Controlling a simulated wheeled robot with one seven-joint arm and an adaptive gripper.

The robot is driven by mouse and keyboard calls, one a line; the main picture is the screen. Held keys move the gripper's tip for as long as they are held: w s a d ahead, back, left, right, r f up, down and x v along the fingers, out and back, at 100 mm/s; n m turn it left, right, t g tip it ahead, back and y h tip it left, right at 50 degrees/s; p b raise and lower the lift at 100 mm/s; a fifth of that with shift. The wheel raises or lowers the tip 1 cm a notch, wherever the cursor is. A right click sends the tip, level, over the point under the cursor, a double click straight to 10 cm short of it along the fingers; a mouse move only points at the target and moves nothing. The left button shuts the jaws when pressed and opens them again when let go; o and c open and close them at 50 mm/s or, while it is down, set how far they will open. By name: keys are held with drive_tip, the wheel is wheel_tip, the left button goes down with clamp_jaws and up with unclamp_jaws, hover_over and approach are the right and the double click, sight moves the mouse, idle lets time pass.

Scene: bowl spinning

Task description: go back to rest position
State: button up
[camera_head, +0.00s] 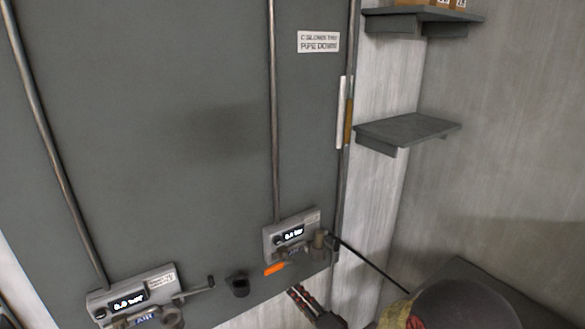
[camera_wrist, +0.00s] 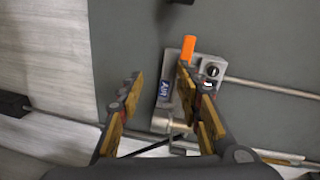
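My gripper (camera_wrist: 158,82) is open in the wrist view, with clear space between its two fingers. Beyond the fingers is a grey valve box with an "AIR" label (camera_wrist: 166,91). An orange lever (camera_wrist: 188,48) sticks out beside the right fingertip. I cannot tell whether that finger touches the lever or the box. In the head view the same box (camera_head: 305,223) is at the lower middle, with the orange lever (camera_head: 274,269) below it. Part of my arm shows at the bottom right of the head view. No held object shows.
A dark grey panel (camera_head: 160,100) carries vertical pipes (camera_head: 273,110) and a second valve box (camera_head: 105,299) at the lower left. A black knob (camera_head: 238,284) lies between the boxes. Two shelves, upper (camera_head: 425,16) and lower (camera_head: 410,129), jut out right. Space before the upper panel is clear.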

drive_tip(key=s+d+f+n+g+h, duration=0.2)
drive_tip(key=d+f+h, duration=0.1)
drive_tip(key=f, duration=0.5)
drive_tip(key=s+d+n+g+h, duration=0.55)
drive_tip(key=s+d, duration=0.35)
drive_tip(key=d, duration=0.2)
drive_tip(key=s+d+r+n+g, duration=0.2)
drive_tip(key=s+d+r+g, duration=0.15)
drive_tip(key=s+r, duration=1.2)
drive_tip(key=s+r+t, duration=0.2)
drive_tip(key=s+r, duration=0.2)
drive_tip(key=r, duration=0.6)
drive_tip(key=shift+s+a+r+t, duration=0.2)
drive_tip(key=shift+s+a+t, duration=0.1)
drive_tip(key=shift+s+a, duration=0.1)
drive_tip(key=shift+d, duration=0.15)
drive_tip(key=shift+c, duration=0.6)
